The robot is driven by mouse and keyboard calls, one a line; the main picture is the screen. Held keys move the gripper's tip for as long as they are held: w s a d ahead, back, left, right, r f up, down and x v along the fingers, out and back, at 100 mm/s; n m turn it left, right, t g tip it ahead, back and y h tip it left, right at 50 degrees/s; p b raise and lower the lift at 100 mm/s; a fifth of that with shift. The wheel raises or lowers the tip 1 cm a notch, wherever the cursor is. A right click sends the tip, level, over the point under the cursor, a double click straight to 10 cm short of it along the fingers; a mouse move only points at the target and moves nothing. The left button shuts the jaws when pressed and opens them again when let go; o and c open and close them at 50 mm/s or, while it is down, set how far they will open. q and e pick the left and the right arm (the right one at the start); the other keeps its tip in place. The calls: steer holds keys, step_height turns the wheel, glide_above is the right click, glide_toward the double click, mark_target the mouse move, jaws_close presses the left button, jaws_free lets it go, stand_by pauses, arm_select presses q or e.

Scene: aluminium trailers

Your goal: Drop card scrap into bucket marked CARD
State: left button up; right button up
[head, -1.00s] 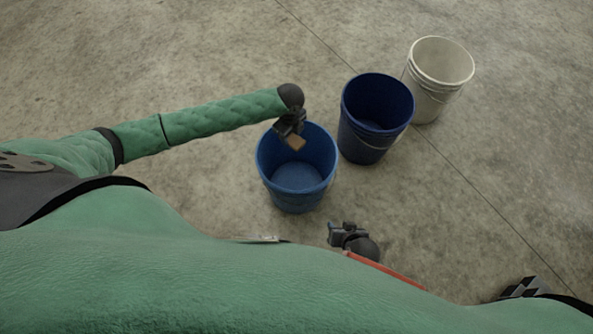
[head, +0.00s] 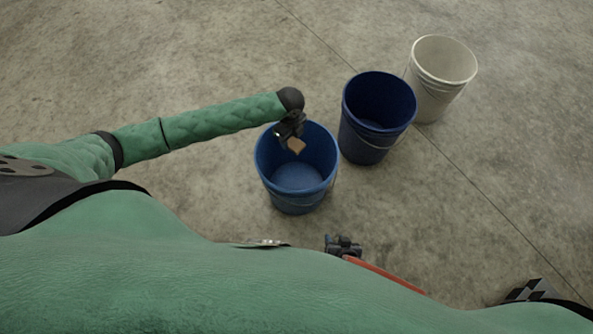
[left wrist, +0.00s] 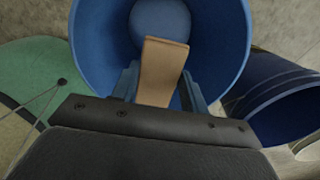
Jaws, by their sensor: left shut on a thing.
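A tan piece of card scrap (head: 297,146) is held in my left gripper (head: 291,135) over the mouth of the near blue bucket (head: 297,196). In the left wrist view the card scrap (left wrist: 162,68) stands out from between the fingers, with the blue bucket (left wrist: 95,45) open beyond it. My left gripper is shut on the card. My right gripper (head: 343,246) is low, below the near blue bucket in the picture; its jaws are too small to read. No CARD marking is legible on any bucket.
A darker blue bucket (head: 364,147) stands to the right of the near one, and a white bucket (head: 426,103) stands behind it to the right. Both look empty. The concrete floor (head: 200,60) around them is clear.

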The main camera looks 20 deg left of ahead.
stand_by(0.3)
arm_select(q)
steer(key=o, duration=1)
steer(key=shift+o, duration=0.2)
step_height(320, 180, up, 6)
steer(key=shift+r, duration=0.85)
